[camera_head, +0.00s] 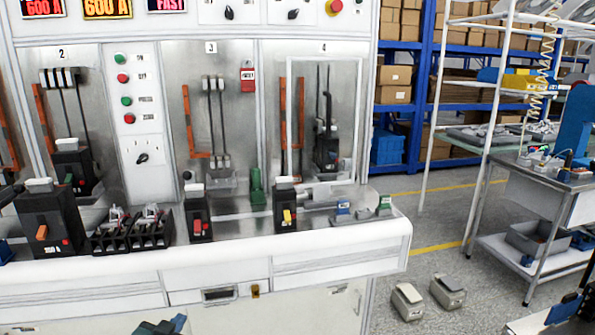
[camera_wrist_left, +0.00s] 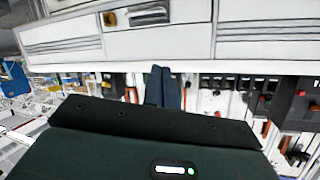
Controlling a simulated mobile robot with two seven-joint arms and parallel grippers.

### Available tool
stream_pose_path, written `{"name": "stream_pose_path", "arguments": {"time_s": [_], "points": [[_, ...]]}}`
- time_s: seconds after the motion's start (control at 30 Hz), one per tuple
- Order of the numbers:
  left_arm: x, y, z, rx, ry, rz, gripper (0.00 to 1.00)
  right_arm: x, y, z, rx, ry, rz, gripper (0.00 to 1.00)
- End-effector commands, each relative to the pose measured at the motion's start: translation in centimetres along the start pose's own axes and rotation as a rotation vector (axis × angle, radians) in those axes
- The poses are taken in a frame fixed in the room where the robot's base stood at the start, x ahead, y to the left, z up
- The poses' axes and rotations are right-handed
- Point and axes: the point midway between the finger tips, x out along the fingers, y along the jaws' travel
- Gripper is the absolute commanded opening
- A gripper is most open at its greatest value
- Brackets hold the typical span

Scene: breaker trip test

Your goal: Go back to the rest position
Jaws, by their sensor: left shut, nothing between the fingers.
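My left gripper (camera_head: 163,325) shows at the bottom edge of the head view, low in front of the test bench and only partly in frame. In the left wrist view its two dark fingers (camera_wrist_left: 163,88) are together with nothing between them. They are clear of the bench front (camera_wrist_left: 170,40), which appears upside down there. The test bench (camera_head: 200,265) carries a large black breaker (camera_head: 48,222) with an orange lever at left. Two smaller breakers, one with a red button (camera_head: 198,222) and one with a yellow lever (camera_head: 286,210), stand further right. My right gripper cannot be made out.
Two grey boxes (camera_head: 407,301) (camera_head: 447,291) lie on the floor right of the bench. A metal cart (camera_head: 545,185) stands at the right, with blue shelving (camera_head: 425,70) behind. An unclear grey and dark blue thing (camera_head: 565,308) fills the lower right corner.

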Motion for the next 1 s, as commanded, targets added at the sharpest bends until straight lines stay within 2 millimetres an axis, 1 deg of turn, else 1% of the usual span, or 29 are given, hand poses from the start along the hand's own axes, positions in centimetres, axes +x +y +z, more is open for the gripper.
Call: {"name": "stream_pose_path", "arguments": {"time_s": [0.03, 0.07, 0.1, 0.17, 0.2, 0.27, 0.3, 0.4, 0.5, 0.63, 1.0], "points": [[-2.1, 2.7, 2.8, -0.017, -0.038, 0.041, 0.00, 0.0, 0.0, 0.0, 0.000, 0.001, -0.001, 0.36], [-3.4, 4.1, 4.2, -0.026, -0.057, 0.061, 0.00, 0.0, 0.0, -0.1, 0.000, 0.001, -0.001, 0.36], [-5.2, 5.9, 5.9, -0.040, -0.083, 0.089, 0.00, 0.0, -0.1, -0.1, 0.000, 0.001, -0.001, 0.36], [-8.2, 8.5, 8.2, -0.065, -0.122, 0.129, 0.00, 0.0, -0.1, -0.1, -0.001, 0.002, -0.002, 0.36], [-10.3, 10.1, 9.6, -0.083, -0.148, 0.154, 0.00, 0.0, -0.1, -0.1, -0.001, 0.002, -0.002, 0.36], [-13.3, 12.2, 11.2, -0.112, -0.185, 0.186, 0.00, 0.0, -0.1, -0.1, -0.002, 0.002, -0.003, 0.36], [-15.2, 13.4, 12.1, -0.130, -0.208, 0.204, 0.00, 0.0, -0.1, -0.1, -0.003, 0.002, -0.003, 0.36], [-19.2, 15.6, 13.5, -0.171, -0.256, 0.238, 0.00, -0.1, 0.0, -0.1, -0.006, 0.002, -0.003, 0.36], [-21.8, 16.8, 14.1, -0.198, -0.286, 0.257, 0.00, -0.1, 0.0, -0.1, -0.009, 0.001, -0.004, 0.36], [-23.3, 17.5, 14.4, -0.215, -0.304, 0.266, 0.00, -0.1, 0.1, 0.0, -0.011, 0.001, -0.004, 0.36], [-23.3, 17.5, 14.4, -0.215, -0.304, 0.266, 0.00, -0.1, 0.1, 0.0, -0.011, 0.001, -0.004, 0.36]]}}
